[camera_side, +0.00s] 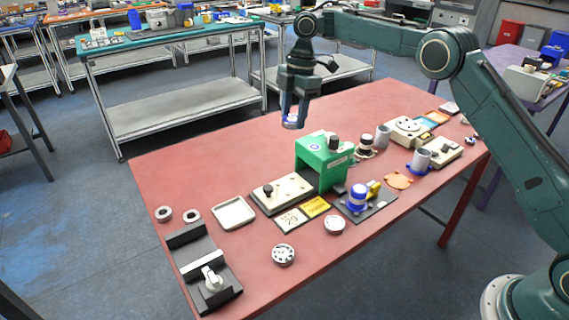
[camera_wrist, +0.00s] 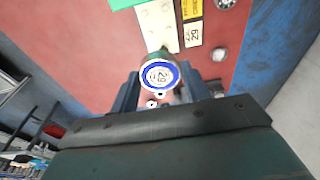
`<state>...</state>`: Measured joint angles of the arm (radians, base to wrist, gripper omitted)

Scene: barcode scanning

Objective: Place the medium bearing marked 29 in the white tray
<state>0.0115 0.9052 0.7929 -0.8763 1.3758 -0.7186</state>
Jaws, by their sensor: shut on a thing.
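My gripper (camera_side: 294,118) is shut on the medium bearing (camera_wrist: 159,75) and holds it in the air above the far side of the red table. In the wrist view the bearing faces the camera, with a blue ring around a pale face marked 29. In the side view only a small blue and white part of the bearing (camera_side: 291,123) shows below the fingers. The white tray (camera_side: 234,213) is a shallow square dish at the left of the table, looks empty, and stands well left of and nearer than my gripper. I cannot make out the tray in the wrist view.
A green arch-shaped stand (camera_side: 323,162) rises near the middle of the table, beside a beige plate with a knob (camera_side: 282,193). Small round parts and cards lie around. The table's far left is mostly clear.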

